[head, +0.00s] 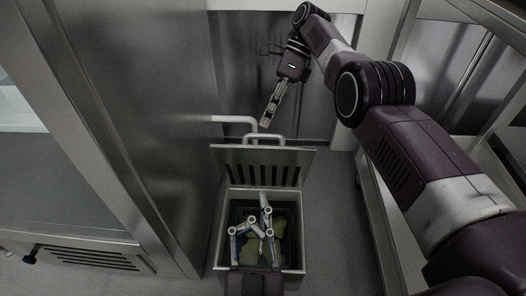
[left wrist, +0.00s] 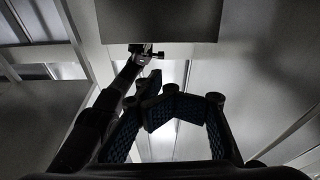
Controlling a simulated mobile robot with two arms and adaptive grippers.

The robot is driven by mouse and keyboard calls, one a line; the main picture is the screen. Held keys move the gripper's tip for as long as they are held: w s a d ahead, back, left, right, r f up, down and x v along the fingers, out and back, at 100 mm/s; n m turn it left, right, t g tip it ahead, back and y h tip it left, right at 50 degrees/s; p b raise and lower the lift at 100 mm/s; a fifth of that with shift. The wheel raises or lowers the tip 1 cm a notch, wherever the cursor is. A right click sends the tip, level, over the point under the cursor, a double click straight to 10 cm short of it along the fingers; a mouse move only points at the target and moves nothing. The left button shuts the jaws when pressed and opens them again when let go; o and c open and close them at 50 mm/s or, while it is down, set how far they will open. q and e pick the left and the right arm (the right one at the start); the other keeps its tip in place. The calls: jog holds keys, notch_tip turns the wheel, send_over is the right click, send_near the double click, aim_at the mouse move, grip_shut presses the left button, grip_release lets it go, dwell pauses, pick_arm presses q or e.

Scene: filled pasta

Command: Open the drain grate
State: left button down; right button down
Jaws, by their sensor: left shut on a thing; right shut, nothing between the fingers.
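The drain grate (head: 262,165) is a slotted metal plate with a bar handle (head: 263,139) along its far edge. It stands raised at a tilt at the back of a square metal drain box (head: 219,232), whose inside shows. My left gripper (head: 262,207) is over the box opening, its fingers close to the grate's lower edge. Its padded fingers show in the left wrist view (left wrist: 178,105). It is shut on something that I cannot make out. My right gripper (head: 269,119) is shut and empty, above and beyond the handle, apart from it.
A bent pipe (head: 236,120) runs from the cabinet (head: 165,130) on the left to behind the grate. Metal shelving (head: 375,215) stands on the right. Dim greenish matter (head: 280,225) lies inside the box. Grey floor (head: 335,220) is free right of the box.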

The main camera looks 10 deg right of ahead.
aim_at(263, 147)
pick_arm(q)
jog(key=shift+m+g, duration=0.3)
jog(key=x, duration=0.4)
jog(key=f+x, duration=0.1)
jog(key=x, duration=0.3)
jog(key=f+x, duration=0.1)
jog(key=x, duration=0.4)
jog(key=shift+w, duration=0.2)
jog(key=shift+w+d+r+g, duration=0.1)
jog(key=shift+w+g, duration=0.1)
jog(key=shift+w, duration=0.15)
jog(key=shift+w+d+r+g, duration=0.1)
jog(key=shift+w+d+g, duration=0.1)
jog(key=shift+w, duration=0.15)
pick_arm(e)
jog(key=c, duration=2)
grip_release()
jog(key=shift+o, duration=0.2)
